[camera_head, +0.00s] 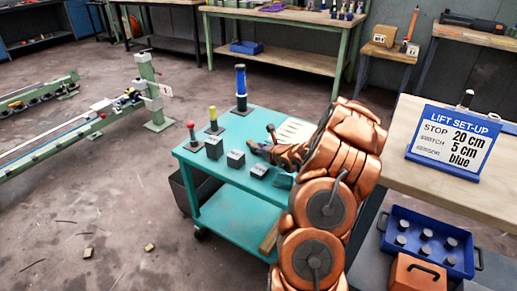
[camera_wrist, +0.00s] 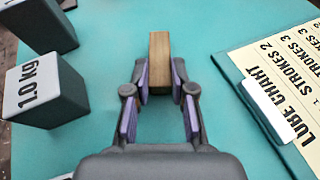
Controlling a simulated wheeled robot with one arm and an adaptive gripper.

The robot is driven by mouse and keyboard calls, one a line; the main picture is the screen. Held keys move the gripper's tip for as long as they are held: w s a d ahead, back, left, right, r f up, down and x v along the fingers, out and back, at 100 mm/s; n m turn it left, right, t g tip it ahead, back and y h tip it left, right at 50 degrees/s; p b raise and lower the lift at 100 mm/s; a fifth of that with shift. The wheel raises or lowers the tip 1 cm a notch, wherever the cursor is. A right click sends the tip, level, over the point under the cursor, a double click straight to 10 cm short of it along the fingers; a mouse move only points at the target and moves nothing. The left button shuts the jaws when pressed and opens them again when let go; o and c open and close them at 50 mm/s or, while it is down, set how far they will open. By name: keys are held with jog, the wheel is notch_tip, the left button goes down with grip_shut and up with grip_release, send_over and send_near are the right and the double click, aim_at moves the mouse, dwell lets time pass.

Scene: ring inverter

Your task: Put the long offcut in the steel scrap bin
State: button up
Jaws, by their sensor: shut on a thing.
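My gripper (camera_wrist: 160,85) is shut on a brown wooden piece (camera_wrist: 159,52), seen nearly end-on between the purple pads, above the teal cart top. Its full length does not show, so I cannot tell if it is the long offcut. In the head view my gripper (camera_head: 255,148) is low over the cart (camera_head: 240,205), and the held piece is hard to make out. Another wooden piece (camera_head: 268,240) shows at the lower shelf, partly hidden by my arm. A dark open bin (camera_head: 181,198) stands on the floor at the cart's left; I see no label on it.
Grey weight blocks (camera_head: 236,158) stand on the cart beside my gripper; one reads 1.0 kg (camera_wrist: 45,90). A lube chart board (camera_wrist: 285,75) lies at right. A blue-topped cylinder (camera_head: 241,88) and two knobbed posts stand behind. Small wooden bits (camera_head: 149,247) lie on the floor.

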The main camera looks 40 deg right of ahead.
jog(key=shift+f, duration=0.2)
jog(key=o, duration=0.8)
jog(key=shift+r, duration=0.1)
jog(key=shift+r, duration=0.1)
jog(key=shift+s+r, duration=0.1)
jog(key=shift+r, duration=0.05)
jog(key=v, duration=0.6)
jog(key=shift+s, duration=0.25)
jog(key=shift+s+a+r, duration=0.1)
jog(key=shift+s+r, duration=0.2)
